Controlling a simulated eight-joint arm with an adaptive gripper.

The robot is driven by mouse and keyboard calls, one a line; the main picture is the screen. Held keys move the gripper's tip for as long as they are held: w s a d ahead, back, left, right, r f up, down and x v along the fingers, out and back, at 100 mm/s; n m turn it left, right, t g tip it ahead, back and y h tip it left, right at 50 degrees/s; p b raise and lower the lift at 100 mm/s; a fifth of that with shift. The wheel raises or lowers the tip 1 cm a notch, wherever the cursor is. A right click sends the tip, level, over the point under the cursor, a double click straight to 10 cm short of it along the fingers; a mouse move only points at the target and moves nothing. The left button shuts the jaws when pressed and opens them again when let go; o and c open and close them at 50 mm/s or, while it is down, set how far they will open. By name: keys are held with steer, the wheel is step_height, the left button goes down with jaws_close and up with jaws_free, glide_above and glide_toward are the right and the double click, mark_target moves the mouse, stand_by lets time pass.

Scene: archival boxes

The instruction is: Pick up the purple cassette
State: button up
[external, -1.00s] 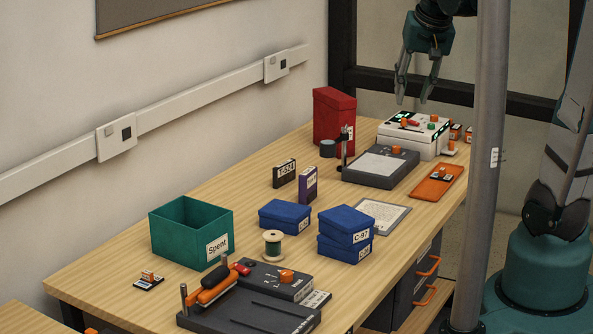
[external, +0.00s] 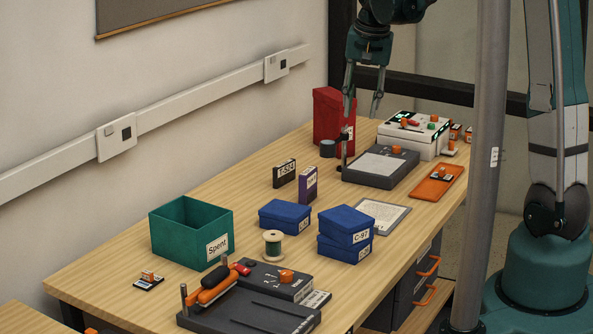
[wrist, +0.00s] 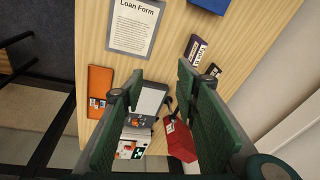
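The purple cassette (external: 308,184) stands upright on the table, with a white label on its side, in front of a black cassette (external: 285,173) marked T-524. In the wrist view the purple cassette (wrist: 193,47) lies beyond my fingertips, a little to the right. The black cassette (wrist: 213,70) is beside it there. My gripper (external: 362,108) is open and empty, above the far part of the table, behind and to the right of the purple cassette. Its two green fingers (wrist: 158,82) are spread wide in the wrist view.
A red box (external: 330,118), a grey device (external: 381,168) and a white device (external: 425,138) stand at the back. Blue boxes (external: 345,225), a thread spool (external: 272,244) and a green bin (external: 180,240) are nearer. A loan form (wrist: 135,25) lies flat.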

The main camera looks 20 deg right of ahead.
steer(key=w+a+f+m+g, duration=0.1)
steer(key=w+a+f, duration=0.55)
steer(key=f, duration=0.25)
steer(key=m+g, duration=0.1)
steer(key=m, duration=0.1)
glide_above(308, 183)
steer(key=w+d, duration=0.1)
steer(key=w, duration=0.1)
step_height(308, 183, down, 8)
steer(key=shift+d+r, duration=0.1)
steer(key=shift+r, duration=0.1)
steer(key=shift+f, duration=0.2)
steer(key=shift+f, duration=0.1)
steer(key=shift+f, duration=1.2)
steer(key=shift+f, duration=0.1)
steer(key=shift+w+a+f+b, duration=0.1)
steer(key=shift+a+f+b, duration=0.1)
steer(key=shift+f, duration=1.05)
steer(key=shift+w+a+f+b, duration=0.1)
steer(key=shift+f+b, duration=0.1)
steer(key=shift+f, duration=1.05)
steer(key=shift+c, duration=0.3)
